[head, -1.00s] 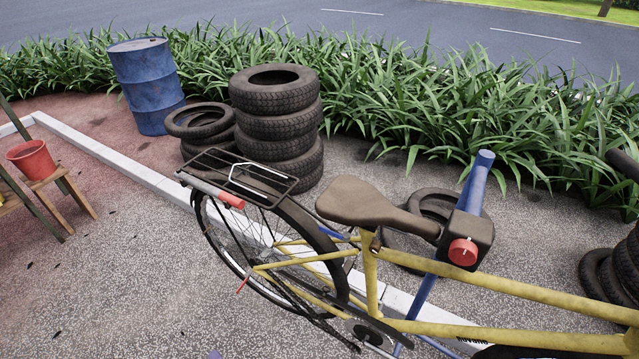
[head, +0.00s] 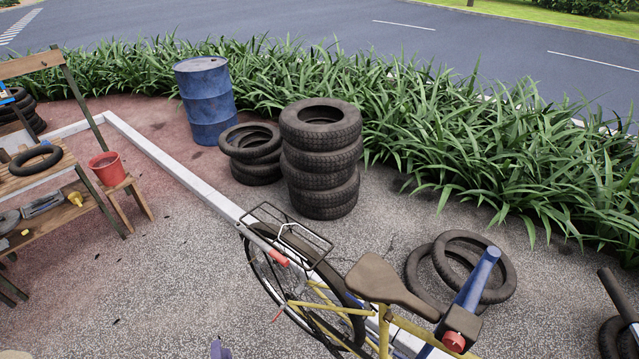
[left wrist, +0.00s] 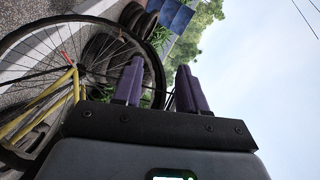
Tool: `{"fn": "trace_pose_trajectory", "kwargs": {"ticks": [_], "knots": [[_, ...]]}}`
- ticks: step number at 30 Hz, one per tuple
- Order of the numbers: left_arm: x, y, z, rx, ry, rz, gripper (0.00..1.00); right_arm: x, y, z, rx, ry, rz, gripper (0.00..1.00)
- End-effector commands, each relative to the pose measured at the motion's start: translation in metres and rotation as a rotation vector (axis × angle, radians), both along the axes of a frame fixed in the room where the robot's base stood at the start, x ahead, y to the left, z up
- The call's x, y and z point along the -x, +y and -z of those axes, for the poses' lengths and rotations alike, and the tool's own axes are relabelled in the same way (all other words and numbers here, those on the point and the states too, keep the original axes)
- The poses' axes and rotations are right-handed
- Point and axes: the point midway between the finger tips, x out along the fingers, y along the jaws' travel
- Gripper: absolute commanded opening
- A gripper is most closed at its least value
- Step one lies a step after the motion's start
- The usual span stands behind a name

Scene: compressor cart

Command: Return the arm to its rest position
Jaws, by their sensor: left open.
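My left gripper shows only as a small purple fingertip (head: 219,349) at the bottom edge of the head view. In the left wrist view its two purple fingers (left wrist: 158,86) stand apart with nothing held between them. A yellow bicycle (head: 380,325) with a brown saddle and black rear rack is clamped at a blue stand (head: 474,283) right of the fingertip. Its spoked wheel (left wrist: 98,60) shows behind the fingers in the wrist view. My right gripper is not in view.
A wooden workbench (head: 35,180) with tools stands at the left, beside a red bucket (head: 107,168) on a stool. A blue barrel (head: 206,100) and stacked tyres (head: 320,158) stand behind the bicycle. Loose tyres (head: 506,270) lie at the right. Ground between bench and bicycle is clear.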

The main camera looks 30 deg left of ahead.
Motion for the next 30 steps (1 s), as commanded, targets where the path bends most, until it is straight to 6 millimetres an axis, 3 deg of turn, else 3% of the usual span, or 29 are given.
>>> {"fn": "trace_pose_trajectory", "kwargs": {"ticks": [1, 5, 9, 12, 15, 18, 21, 27, 30], "knots": [[-0.006, -0.004, -0.043, 0.076, -0.024, 0.021, 0.41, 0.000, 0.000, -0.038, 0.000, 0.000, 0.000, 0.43], [-0.027, -0.031, -0.104, 0.318, -0.070, 0.094, 0.41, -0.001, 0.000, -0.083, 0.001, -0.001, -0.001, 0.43], [-0.046, -0.085, -0.186, 0.621, -0.063, 0.199, 0.41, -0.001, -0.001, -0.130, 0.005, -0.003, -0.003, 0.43], [-0.046, -0.130, -0.240, 0.812, -0.003, 0.265, 0.41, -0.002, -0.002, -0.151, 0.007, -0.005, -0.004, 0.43], [-0.035, -0.169, -0.278, 0.948, 0.085, 0.303, 0.41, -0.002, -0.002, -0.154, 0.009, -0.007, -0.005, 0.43], [-0.019, -0.193, -0.302, 1.027, 0.173, 0.304, 0.41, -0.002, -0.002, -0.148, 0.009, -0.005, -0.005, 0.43], [0.001, -0.206, -0.314, 1.069, 0.260, 0.263, 0.41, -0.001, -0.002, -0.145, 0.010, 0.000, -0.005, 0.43], [0.032, -0.208, -0.307, 1.108, 0.377, 0.123, 0.41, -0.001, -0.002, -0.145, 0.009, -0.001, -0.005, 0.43], [0.037, -0.207, -0.300, 1.125, 0.380, 0.076, 0.41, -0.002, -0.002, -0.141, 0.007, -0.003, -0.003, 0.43]]}}
